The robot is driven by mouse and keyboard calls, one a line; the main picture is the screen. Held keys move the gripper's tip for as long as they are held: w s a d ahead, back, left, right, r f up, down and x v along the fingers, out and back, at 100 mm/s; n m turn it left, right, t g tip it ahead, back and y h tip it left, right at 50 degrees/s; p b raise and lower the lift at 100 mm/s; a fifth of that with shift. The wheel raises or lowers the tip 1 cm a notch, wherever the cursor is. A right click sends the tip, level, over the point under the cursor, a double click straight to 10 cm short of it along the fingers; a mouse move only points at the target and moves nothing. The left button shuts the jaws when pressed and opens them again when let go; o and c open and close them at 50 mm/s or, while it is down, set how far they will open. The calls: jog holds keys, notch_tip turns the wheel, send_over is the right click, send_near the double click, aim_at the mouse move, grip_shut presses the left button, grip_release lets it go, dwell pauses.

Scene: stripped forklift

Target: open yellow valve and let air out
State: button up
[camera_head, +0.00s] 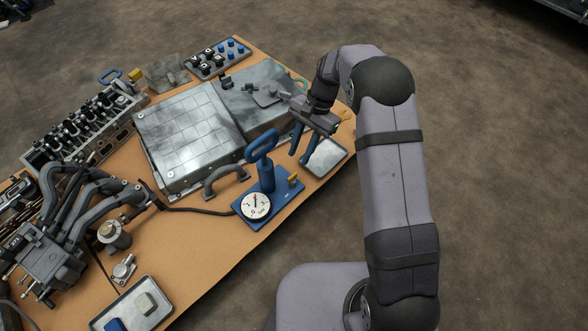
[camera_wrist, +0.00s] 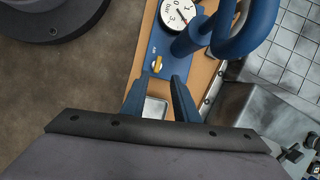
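The small yellow valve (camera_head: 293,178) sits at the right end of a blue pump base (camera_head: 276,205). In the wrist view the yellow valve (camera_wrist: 156,64) lies just beyond and between the blue fingertips. The pump has an upright blue cylinder with a loop handle (camera_head: 262,146) and a round white gauge (camera_head: 255,206). The gauge (camera_wrist: 181,13) also shows at the top of the wrist view. My gripper (camera_head: 299,158) is open and empty, its fingers pointing down above the table near the valve. The fingers (camera_wrist: 160,80) are apart, with no contact on the valve visible.
A small metal tray (camera_head: 325,158) lies right of the pump, under my gripper. Large grey metal boxes (camera_head: 190,135) stand behind. A black hose (camera_head: 200,211) runs left from the pump. Another tray (camera_head: 158,294) with blocks sits at the front left. The table edge is close.

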aim_at(292, 176)
jog(key=shift+m, duration=0.7)
jog(key=shift+s+b+x, duration=0.15)
jog(key=shift+b+x, duration=1)
jog(key=shift+x, duration=0.65)
jog(key=shift+s+b+x, duration=0.15)
jog(key=shift+b+x, duration=0.95)
jog(key=shift+x, duration=0.75)
jog(key=shift+r, duration=0.1)
jog(key=shift+c, duration=0.3)
grip_shut()
